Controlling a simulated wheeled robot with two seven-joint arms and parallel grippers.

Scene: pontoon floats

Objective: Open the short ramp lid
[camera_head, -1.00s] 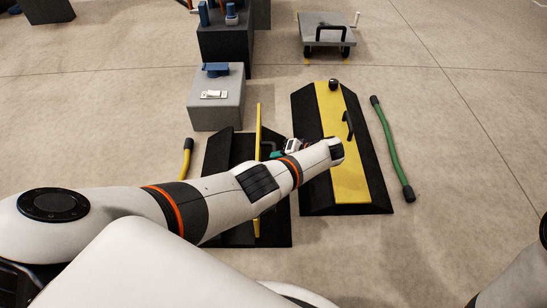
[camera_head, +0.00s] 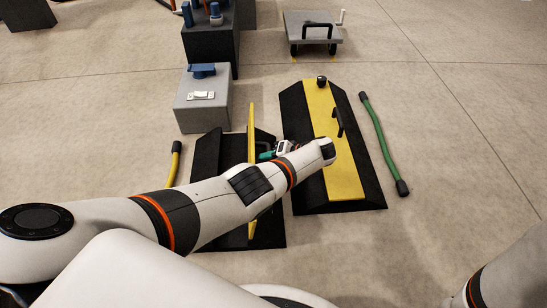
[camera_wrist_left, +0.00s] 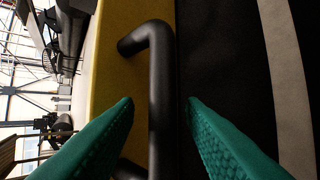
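The short ramp (camera_head: 208,158) is the black ramp left of centre in the head view, partly hidden behind my left arm. Its yellow lid (camera_head: 251,122) stands about upright, seen nearly edge-on. The lid's black bar handle (camera_wrist_left: 161,85) fills the middle of the left wrist view, in front of the yellow lid face. My left gripper (camera_head: 267,155) is at the lid's right side. In the wrist view its green fingers (camera_wrist_left: 160,103) are apart on either side of the handle, with visible gaps. My right gripper is out of view.
A longer ramp (camera_head: 293,120) with a closed yellow lid lies to the right. A green hose (camera_head: 381,140) lies beyond it, and a yellow hose (camera_head: 176,160) lies left. A grey box (camera_head: 202,115) stands behind the short ramp, and a cart (camera_head: 312,29) farther back. Floor at right is clear.

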